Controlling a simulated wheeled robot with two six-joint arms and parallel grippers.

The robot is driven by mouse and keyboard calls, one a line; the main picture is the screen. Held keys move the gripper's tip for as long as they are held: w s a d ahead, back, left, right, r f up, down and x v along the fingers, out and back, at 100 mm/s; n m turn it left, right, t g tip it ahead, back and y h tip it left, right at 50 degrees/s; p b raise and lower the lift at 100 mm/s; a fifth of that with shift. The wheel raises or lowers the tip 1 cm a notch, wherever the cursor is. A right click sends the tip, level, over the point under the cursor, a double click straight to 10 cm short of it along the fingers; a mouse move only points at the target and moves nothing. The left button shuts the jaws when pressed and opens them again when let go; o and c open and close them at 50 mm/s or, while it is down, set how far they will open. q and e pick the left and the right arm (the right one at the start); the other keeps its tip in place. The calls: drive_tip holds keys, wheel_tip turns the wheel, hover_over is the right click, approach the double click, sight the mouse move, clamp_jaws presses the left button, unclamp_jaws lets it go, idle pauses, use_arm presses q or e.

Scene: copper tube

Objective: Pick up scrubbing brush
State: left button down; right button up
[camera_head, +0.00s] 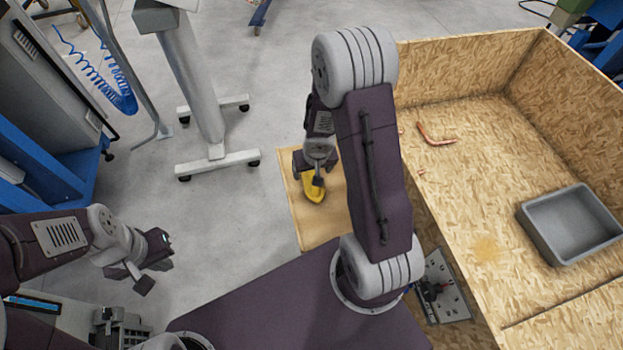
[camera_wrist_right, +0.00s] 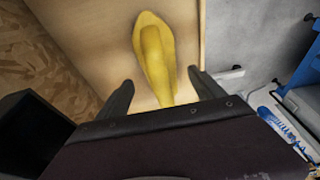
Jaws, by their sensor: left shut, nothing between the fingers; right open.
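The scrubbing brush is a yellow object (camera_head: 313,188) on a small wooden shelf (camera_head: 312,229) beside the large wooden box. In the right wrist view the yellow brush (camera_wrist_right: 155,55) lies lengthwise, with its near end between the two fingers and partly hidden by my gripper body. My right gripper (camera_head: 317,172) is over the brush, and its fingers are open, one on each side, in the right wrist view (camera_wrist_right: 160,90). I cannot tell whether they touch it. My left gripper (camera_head: 146,279) is shut and empty, off to the left over the floor.
The large wooden box (camera_head: 480,190) stands to the right, with a grey bin (camera_head: 568,224) and a bent copper tube (camera_head: 435,137) inside. A wheeled stand (camera_head: 205,110) is at the upper left. Grey floor between it and the shelf is clear.

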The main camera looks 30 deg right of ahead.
drive_tip(key=x, duration=0.1)
drive_tip(key=b+x, duration=0.2)
drive_tip(key=shift+s+a+f, duration=0.1)
drive_tip(key=shift+s+f, duration=0.1)
drive_tip(key=shift+f, duration=0.15)
drive_tip(key=shift+w+f+b, duration=0.1)
drive_tip(key=shift+f+b, duration=0.2)
drive_tip(key=shift+w+f, duration=0.1)
drive_tip(key=shift+w, duration=0.05)
drive_tip(key=c, duration=1.6)
drive_tip(key=shift+o, duration=0.2)
